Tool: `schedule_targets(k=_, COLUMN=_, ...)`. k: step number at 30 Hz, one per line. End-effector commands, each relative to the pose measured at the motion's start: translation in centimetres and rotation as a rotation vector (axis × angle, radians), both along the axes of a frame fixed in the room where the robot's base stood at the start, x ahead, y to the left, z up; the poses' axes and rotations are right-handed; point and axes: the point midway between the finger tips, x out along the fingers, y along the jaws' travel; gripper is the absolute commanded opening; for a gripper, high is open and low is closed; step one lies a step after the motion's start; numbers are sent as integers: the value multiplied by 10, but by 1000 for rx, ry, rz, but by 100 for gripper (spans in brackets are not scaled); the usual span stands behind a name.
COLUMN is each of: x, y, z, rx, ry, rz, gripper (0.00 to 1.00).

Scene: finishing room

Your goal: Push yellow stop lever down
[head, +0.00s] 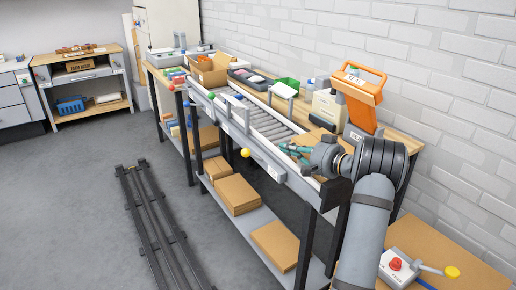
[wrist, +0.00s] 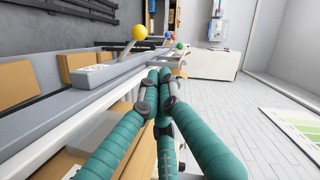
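A yellow ball-tipped lever (head: 245,152) sticks out from the front side of the conveyor in the head view. In the wrist view its yellow ball (wrist: 139,32) sits on a slanted rod, up and left of my fingertips and apart from them. My gripper (head: 285,149) is over the near part of the conveyor, right of the lever in the head view. In the wrist view its teal fingers (wrist: 158,76) meet at the tips, with nothing visible between them.
Red (head: 171,87) and green (head: 211,95) balls show farther along the conveyor (head: 262,118). A grey box with a red button (head: 395,264) and a yellow-ended lever (head: 452,272) lies at lower right. An orange-handled device (head: 360,95) stands behind my gripper.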

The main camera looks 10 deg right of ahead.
Motion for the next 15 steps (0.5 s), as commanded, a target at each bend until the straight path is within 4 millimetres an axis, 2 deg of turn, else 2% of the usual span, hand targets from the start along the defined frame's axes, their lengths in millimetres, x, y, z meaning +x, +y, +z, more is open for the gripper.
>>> schedule_targets(k=5, x=0, y=0, z=0, rx=-80, ry=-50, rz=17, gripper=0)
schedule_targets(k=15, x=0, y=1, z=0, rx=-89, ry=-54, rz=19, gripper=0)
